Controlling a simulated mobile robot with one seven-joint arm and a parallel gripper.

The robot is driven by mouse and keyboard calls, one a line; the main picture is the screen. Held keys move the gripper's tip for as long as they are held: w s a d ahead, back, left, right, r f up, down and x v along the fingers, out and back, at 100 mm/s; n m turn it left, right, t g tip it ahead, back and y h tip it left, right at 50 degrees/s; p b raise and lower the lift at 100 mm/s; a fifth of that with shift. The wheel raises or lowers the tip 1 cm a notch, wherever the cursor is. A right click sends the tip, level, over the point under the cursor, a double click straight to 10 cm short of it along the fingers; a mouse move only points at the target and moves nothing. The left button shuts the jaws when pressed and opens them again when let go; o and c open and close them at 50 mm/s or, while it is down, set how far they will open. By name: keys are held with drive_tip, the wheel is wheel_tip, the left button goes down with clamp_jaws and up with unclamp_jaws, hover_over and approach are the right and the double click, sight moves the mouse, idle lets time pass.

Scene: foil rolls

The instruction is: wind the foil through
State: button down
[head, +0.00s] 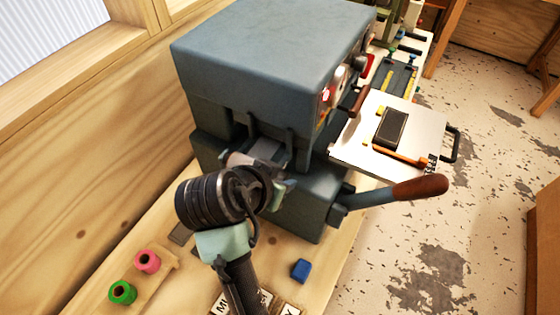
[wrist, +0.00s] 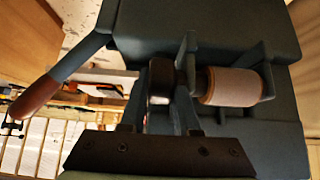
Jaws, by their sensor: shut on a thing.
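The foil-rolling machine (head: 250,60) is a large blue-grey block on the bench, and it also fills the upper part of the wrist view (wrist: 215,30). A pinkish-tan roll (wrist: 232,87) lies in its side between upright brackets. My gripper (wrist: 160,108) is shut on a small dark piece (wrist: 160,82) just left of the roll in the wrist view. I cannot tell whether this piece joins the roll. In the head view my wrist hides the fingertips and roll. No foil strip can be made out.
A lever with a brown handle (head: 420,187) sticks out right of the machine. A pale plate (head: 355,140) carries a dark block (head: 391,126). Pink (head: 147,261) and green (head: 122,292) spools and a blue block (head: 301,270) sit on the bench near my arm.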

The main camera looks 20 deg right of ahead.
drive_tip(key=shift+r+g+y+p, duration=0.1)
drive_tip(key=shift+g+y+p, duration=0.25)
drive_tip(key=shift+p, duration=0.3)
drive_tip(key=c, duration=0.6)
unclamp_jaws()
drive_tip(key=shift+c, duration=0.2)
drive_tip(key=p+v, duration=0.4)
drive_tip(key=v, duration=0.8)
drive_tip(key=shift+s+r+p, duration=0.15)
drive_tip(key=shift+r+p, duration=0.15)
